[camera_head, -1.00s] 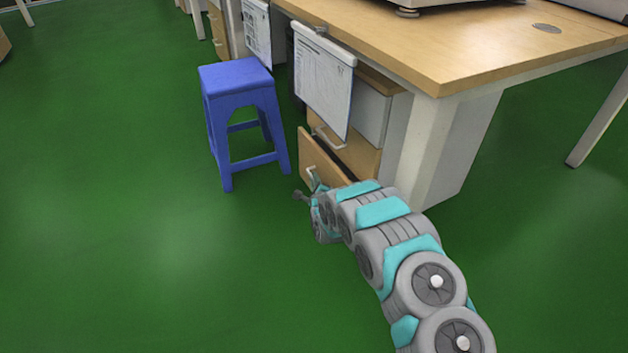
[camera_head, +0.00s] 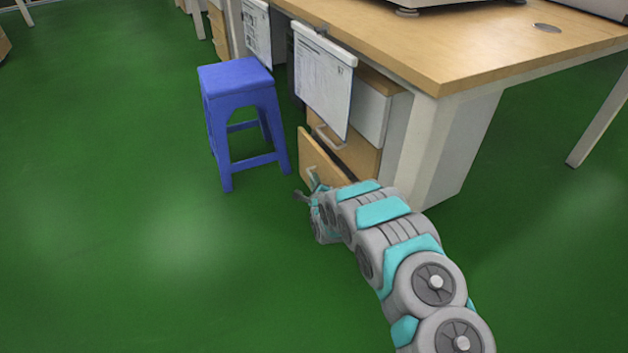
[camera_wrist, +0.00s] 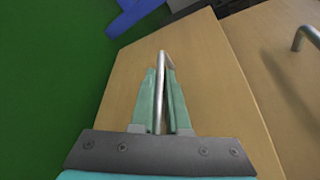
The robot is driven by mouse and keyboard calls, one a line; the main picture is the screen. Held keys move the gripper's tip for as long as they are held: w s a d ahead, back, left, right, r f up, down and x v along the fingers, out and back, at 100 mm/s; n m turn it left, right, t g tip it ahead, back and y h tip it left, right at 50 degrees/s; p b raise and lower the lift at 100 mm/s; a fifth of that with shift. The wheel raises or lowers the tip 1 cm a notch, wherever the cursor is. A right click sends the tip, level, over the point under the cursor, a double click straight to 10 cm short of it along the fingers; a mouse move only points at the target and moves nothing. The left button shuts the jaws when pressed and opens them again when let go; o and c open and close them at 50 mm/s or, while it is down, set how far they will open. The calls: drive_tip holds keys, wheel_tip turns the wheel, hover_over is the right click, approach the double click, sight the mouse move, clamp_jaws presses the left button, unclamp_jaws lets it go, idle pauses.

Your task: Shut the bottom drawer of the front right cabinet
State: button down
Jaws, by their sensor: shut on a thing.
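The bottom drawer (camera_head: 318,160) of the cabinet (camera_head: 396,125) under the desk stands pulled out, its wooden front ahead of the drawer above. In the wrist view the bottom drawer's front (camera_wrist: 215,85) fills the middle. My gripper (camera_wrist: 160,95) is shut on the bottom drawer's silver bar handle (camera_wrist: 162,62), with a teal finger on each side of it. In the head view my gripper (camera_head: 314,184) is small and at the drawer front, partly hidden by my arm.
A blue stool (camera_head: 240,105) stands left of the drawer, close to it. The desk (camera_head: 460,50) overhangs the cabinet, and a white paper sheet (camera_head: 322,80) hangs from its edge. A desk leg (camera_head: 450,150) stands right of the cabinet. Green floor (camera_head: 120,240) is clear at left.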

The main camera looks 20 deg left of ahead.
sight(326, 179)
drive_tip(key=w+d+p, duration=0.1)
drive_tip(key=w+d, duration=0.2)
drive_tip(key=shift+w, duration=0.1)
drive_tip(key=c, duration=0.9)
unclamp_jaws()
drive_tip(key=shift+w, duration=0.1)
drive_tip(key=shift+p+v, duration=0.4)
drive_tip(key=shift+v, duration=3.5)
drive_tip(key=shift+a, duration=0.1)
